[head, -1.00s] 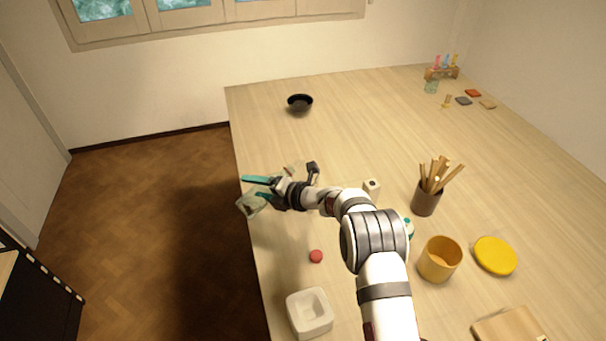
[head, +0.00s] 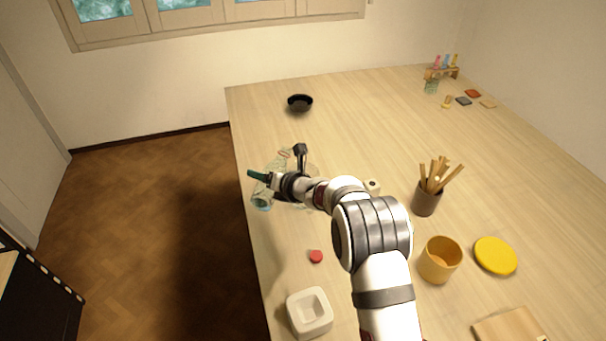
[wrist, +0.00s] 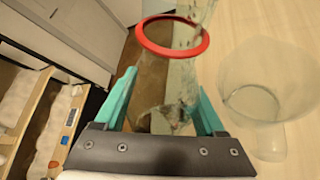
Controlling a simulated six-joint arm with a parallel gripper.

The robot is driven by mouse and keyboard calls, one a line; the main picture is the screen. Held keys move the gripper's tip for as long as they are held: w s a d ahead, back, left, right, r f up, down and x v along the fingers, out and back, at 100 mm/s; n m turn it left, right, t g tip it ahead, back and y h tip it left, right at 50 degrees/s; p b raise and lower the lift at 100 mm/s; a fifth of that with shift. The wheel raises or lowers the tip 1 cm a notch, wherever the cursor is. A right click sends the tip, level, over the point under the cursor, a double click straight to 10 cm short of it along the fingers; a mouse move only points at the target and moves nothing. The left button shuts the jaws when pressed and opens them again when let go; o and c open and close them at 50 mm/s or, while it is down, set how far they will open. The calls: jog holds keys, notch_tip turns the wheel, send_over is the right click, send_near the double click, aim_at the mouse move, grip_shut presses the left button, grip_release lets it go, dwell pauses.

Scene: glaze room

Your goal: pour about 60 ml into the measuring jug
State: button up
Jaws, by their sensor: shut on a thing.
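My gripper (head: 262,180) has teal fingers and is shut on a clear bottle (head: 263,201), over the table's left edge. The bottle has a red ring (wrist: 173,38) at its mouth and leans, its mouth end toward the back. A pale greenish tint shows at its lower end; the liquid level is hard to read. The clear measuring jug (wrist: 290,75) stands on the table to the right of the bottle in the wrist view, apart from the fingers. In the head view my wrist mostly hides it. I cannot make out its marks or any liquid in it.
A small red cap (head: 316,256) and a white square dish (head: 309,312) lie nearer the front. A black bowl (head: 300,103) stands at the back. A brown pot of sticks (head: 426,202), an orange cup (head: 439,260) and a yellow disc (head: 495,256) stand right. The back middle is clear.

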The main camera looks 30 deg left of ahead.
notch_tip(320, 180, down, 5)
jog(key=n+t, duration=0.2)
jog(key=shift+s+a+f+n+h, duration=0.1)
jog(key=shift+a+n+h, duration=0.05)
jog(key=shift+n+h, duration=0.25)
jog(key=shift+f, duration=0.3)
jog(key=shift+n+t, duration=0.7)
jog(key=shift+r, duration=0.1)
dwell(1.7)
